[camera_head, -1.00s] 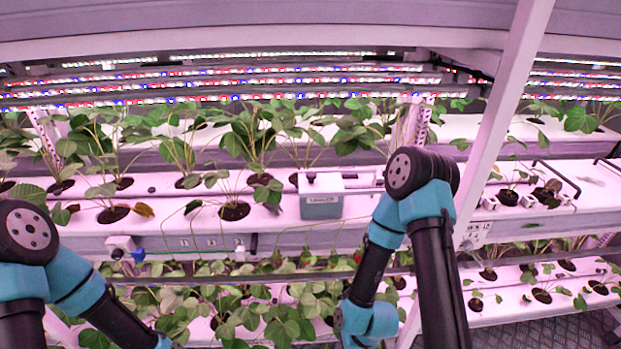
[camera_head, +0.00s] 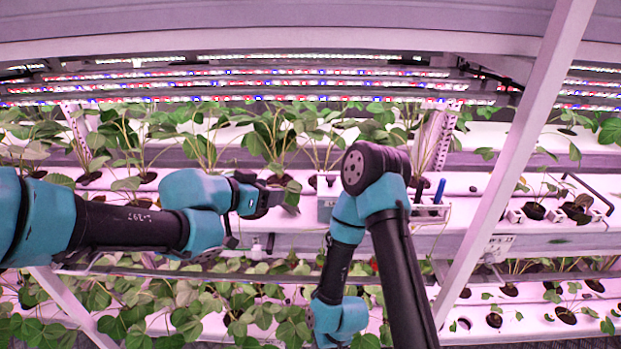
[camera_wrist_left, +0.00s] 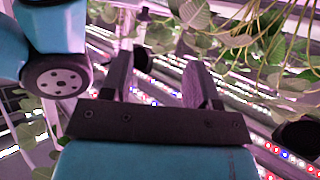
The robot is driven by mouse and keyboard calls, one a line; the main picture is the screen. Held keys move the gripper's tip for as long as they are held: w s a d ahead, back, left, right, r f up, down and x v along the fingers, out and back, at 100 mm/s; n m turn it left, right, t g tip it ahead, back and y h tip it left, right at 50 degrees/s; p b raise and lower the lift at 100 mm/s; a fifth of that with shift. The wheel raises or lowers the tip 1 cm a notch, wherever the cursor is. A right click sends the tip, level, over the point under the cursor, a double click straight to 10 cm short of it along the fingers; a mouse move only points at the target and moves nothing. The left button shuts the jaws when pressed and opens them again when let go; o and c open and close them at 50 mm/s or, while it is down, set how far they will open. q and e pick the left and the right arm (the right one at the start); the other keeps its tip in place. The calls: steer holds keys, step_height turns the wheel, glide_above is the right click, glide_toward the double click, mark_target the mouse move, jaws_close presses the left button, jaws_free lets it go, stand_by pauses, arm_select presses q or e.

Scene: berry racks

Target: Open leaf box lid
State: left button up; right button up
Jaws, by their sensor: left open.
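The leaf box (camera_head: 326,205), a small grey-white box, sits on the white planting rack near the centre of the head view. The upper joint of my right arm hides its right part, so its lid shows only in part. My left gripper (camera_head: 282,197) is just left of the box at about its height, apart from it as far as I can tell. In the left wrist view the two dark fingers of my left gripper (camera_wrist_left: 162,72) stand apart with nothing between them. The box is not recognisable there. My right gripper is out of sight.
Strawberry plants (camera_head: 275,140) stand in the rack behind and left of my left gripper. A small holder with blue-handled tools (camera_head: 430,207) is right of the box. A slanted white post (camera_head: 515,150) stands farther right. More plants (camera_head: 190,305) fill the lower tier.

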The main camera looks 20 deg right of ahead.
mark_target(328, 178)
arm_select(q)
steer(key=r, duration=0.1)
steer(key=s+d+r, duration=0.1)
steer(key=r+m, duration=0.1)
steer(key=shift+s+d+r+h, duration=0.15)
steer(key=shift+s+d+h, duration=0.05)
steer(key=shift+s+h, duration=0.1)
steer(key=x, duration=1.7)
steer(key=shift+s+d+f, duration=0.1)
steer(key=shift+d+f, duration=0.05)
steer(key=shift+f, duration=0.2)
steer(key=shift+c, duration=0.5)
jaws_close()
